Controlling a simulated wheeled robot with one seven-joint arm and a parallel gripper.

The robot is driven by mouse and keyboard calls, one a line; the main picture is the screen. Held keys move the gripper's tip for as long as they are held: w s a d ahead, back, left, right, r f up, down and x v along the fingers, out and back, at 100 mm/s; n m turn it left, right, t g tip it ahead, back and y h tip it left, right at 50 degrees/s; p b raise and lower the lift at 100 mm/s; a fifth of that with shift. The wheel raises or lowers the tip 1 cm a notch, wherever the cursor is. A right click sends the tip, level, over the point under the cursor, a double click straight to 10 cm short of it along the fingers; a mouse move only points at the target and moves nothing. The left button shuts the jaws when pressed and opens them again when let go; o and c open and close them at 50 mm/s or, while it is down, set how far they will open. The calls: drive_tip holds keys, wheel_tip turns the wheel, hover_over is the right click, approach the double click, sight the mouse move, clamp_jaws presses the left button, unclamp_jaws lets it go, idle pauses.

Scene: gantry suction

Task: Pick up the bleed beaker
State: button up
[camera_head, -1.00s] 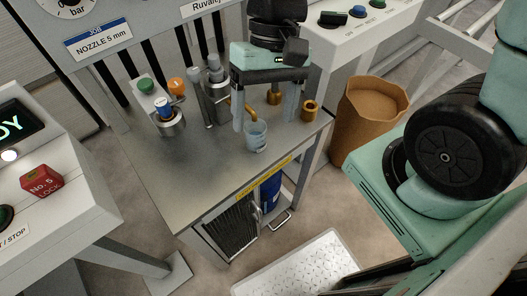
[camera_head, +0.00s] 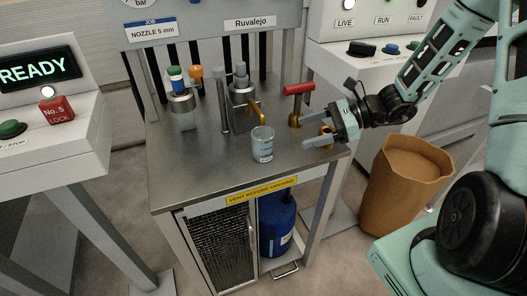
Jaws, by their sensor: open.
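The bleed beaker (camera_head: 262,146) is a small clear cup with a pale label. It stands upright near the front of the steel table (camera_head: 185,190), just in front of a bent brass spout (camera_head: 258,112). It seems to hold some pale bluish liquid, though this is hard to tell. My gripper (camera_head: 305,130) is to the right of the beaker, low over the table, with its open fingers pointing left toward it. The fingers are apart from the beaker, and nothing is between them.
A valve with a red handle (camera_head: 299,90) stands behind my gripper, and a brass fitting (camera_head: 326,130) is partly hidden beside it. A steel post (camera_head: 223,106) and metal cylinders stand behind the beaker. The table's left front is clear. A brown bin (camera_head: 400,180) stands to the right.

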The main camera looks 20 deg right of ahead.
sight(258, 145)
drive_tip(key=x, duration=1.4)
drive_tip(key=shift+a+f, duration=0.15)
drive_tip(key=shift+a, duration=0.1)
drive_tip(key=c, duration=1.2)
